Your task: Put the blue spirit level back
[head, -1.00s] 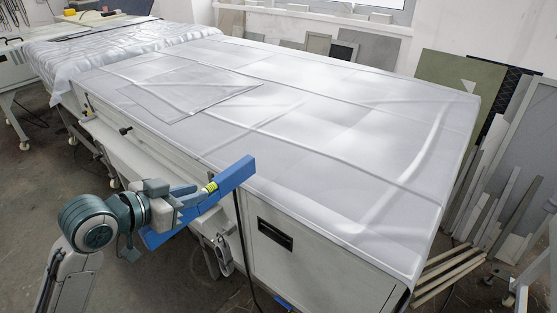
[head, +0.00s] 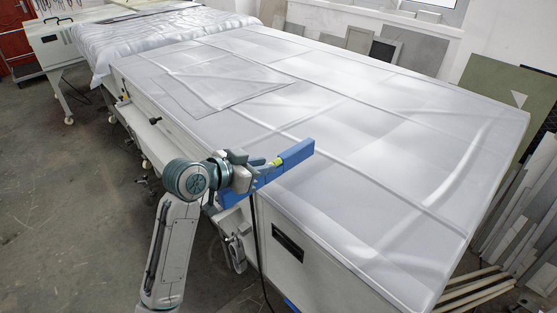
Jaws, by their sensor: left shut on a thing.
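The blue spirit level (head: 296,154) is a long blue bar with a yellow-green vial near its middle. It slants up to the right over the near left edge of the plate processor. My left gripper (head: 268,168) is shut on the level around its middle. The level's lower left part is partly hidden behind the gripper. I cannot tell whether the level touches the table's edge. My right gripper is not in view.
The large processor table (head: 400,130) is covered with a translucent sheet, and a smaller sheet (head: 222,90) lies on it. Wooden slats (head: 475,290) and leaning boards stand at the right. The floor (head: 60,210) at the left is clear.

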